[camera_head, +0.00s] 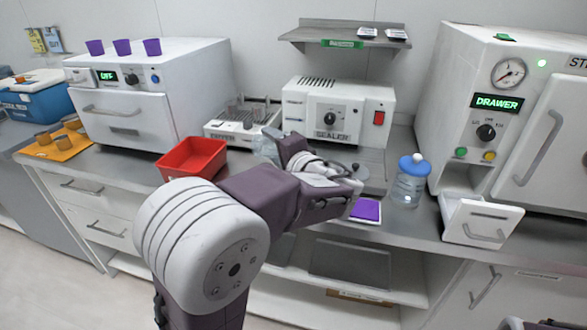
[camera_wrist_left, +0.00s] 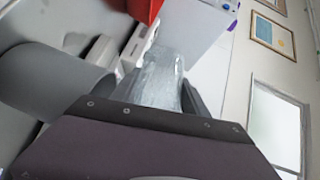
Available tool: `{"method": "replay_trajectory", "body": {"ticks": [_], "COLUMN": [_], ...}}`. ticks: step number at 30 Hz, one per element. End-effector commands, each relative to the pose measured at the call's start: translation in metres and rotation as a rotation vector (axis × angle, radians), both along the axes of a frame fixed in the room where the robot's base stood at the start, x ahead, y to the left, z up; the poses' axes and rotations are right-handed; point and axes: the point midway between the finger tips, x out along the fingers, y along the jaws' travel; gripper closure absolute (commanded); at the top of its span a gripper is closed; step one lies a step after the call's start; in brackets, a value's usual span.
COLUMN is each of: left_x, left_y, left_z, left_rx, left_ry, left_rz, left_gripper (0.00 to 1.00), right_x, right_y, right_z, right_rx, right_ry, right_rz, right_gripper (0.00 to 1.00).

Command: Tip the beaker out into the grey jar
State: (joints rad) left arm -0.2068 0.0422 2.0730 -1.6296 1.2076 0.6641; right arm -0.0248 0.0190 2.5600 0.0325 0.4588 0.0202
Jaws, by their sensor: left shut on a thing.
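My left gripper (camera_head: 280,145) is shut on a clear glass beaker (camera_head: 264,149), just right of the red tray and in front of the rack. The beaker also shows between the dark fingers in the left wrist view (camera_wrist_left: 160,80). Its tilt and contents are hard to tell. A large grey cylinder (camera_wrist_left: 55,85), seemingly the grey jar, stands at the left of the left wrist view, close to the gripper and apart from the beaker. In the head view my left arm covers much of that area, and I cannot make out the jar clearly. My right gripper is not visible.
A red tray (camera_head: 192,158) is left of the beaker, and the sealer (camera_head: 338,112) stands behind. A blue-capped bottle (camera_head: 410,182) and a purple pad (camera_head: 366,209) are to the right. An open drawer (camera_head: 482,220) juts from the machine at the right.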

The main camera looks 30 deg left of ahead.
Motion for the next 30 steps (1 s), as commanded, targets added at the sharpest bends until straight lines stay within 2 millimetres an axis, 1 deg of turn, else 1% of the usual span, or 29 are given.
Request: {"method": "replay_trajectory", "body": {"ticks": [6, 19, 24, 30], "left_x": [0.001, 0.001, 0.001, 0.001], "left_y": [-0.003, -0.003, -0.003, -0.003], "left_z": [0.001, 0.001, 0.001, 0.004], "left_rx": [0.025, 0.075, 0.113, 0.135], "left_ry": [0.007, 0.019, 0.027, 0.034], "left_rz": [-0.001, -0.001, -0.001, -0.002], "left_gripper": [0.91, 0.91, 0.91, 0.91], "right_x": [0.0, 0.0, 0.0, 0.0], "right_y": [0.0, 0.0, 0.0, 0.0], "right_z": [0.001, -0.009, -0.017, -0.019], "right_rx": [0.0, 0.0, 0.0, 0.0], "right_ry": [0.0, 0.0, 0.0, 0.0], "right_rz": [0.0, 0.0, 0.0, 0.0], "right_gripper": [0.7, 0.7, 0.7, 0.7]}}
